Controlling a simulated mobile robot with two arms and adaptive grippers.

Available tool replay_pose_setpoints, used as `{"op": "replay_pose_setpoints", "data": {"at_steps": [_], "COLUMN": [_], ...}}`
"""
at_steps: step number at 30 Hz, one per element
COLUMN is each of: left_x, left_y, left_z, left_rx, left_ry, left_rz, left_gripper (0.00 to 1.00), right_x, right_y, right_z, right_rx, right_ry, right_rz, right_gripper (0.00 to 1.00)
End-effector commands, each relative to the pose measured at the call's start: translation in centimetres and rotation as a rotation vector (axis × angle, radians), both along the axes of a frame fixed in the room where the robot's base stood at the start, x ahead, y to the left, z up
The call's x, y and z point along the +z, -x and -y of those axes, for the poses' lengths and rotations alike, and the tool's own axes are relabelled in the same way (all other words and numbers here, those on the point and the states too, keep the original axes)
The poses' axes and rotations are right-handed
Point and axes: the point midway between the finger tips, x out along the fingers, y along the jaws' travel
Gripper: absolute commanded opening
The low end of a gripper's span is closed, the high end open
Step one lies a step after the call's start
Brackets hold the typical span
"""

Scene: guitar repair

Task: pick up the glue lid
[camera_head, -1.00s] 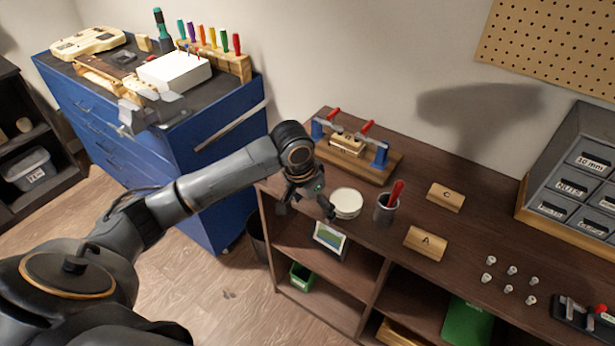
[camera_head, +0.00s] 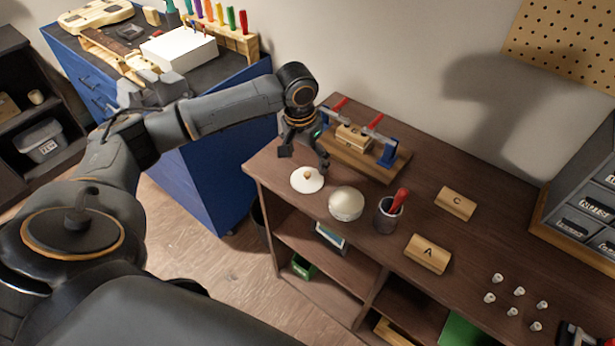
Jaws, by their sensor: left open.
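The glue lid (camera_head: 307,180) appears to be the flat white disc with a small brown knob, lying on the brown workbench near its left end. A round, cream-topped jar (camera_head: 346,204) stands just to its right, apart from it; it is likely the glue pot. My left gripper (camera_head: 305,160) hangs above and slightly behind the lid, pointing down. Its fingers are spread with nothing between them. The gap between fingertips and lid is hard to judge. My right gripper is not in view.
A dark cup (camera_head: 389,215) with a red-handled tool stands right of the jar. A clamp fixture (camera_head: 365,150) is behind the gripper. Wooden blocks A (camera_head: 428,253) and C (camera_head: 457,203) lie further right. The blue cabinet (camera_head: 215,170) is left of the bench.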

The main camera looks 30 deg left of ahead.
Motion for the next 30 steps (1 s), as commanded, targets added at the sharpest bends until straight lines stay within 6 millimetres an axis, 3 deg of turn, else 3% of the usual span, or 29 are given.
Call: {"op": "replay_pose_setpoints", "data": {"at_steps": [8,14,22,30], "left_x": [-2.8,-5.3,-5.6,-5.6], "left_y": [0.1,-0.2,-0.2,-0.2], "left_z": [0.0,0.0,0.0,0.0], "left_rx": [-0.001,-0.001,-0.002,-0.002], "left_ry": [0.000,-0.001,-0.001,-0.001], "left_rz": [-0.004,0.001,0.002,0.002], "left_gripper": [0.87,0.87,0.87,0.32], "right_x": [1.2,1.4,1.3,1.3], "right_y": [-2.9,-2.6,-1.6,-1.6], "right_z": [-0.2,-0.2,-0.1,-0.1], "right_rx": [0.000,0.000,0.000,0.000], "right_ry": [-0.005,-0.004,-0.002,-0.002], "right_rz": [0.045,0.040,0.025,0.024], "right_gripper": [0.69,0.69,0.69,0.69]}}
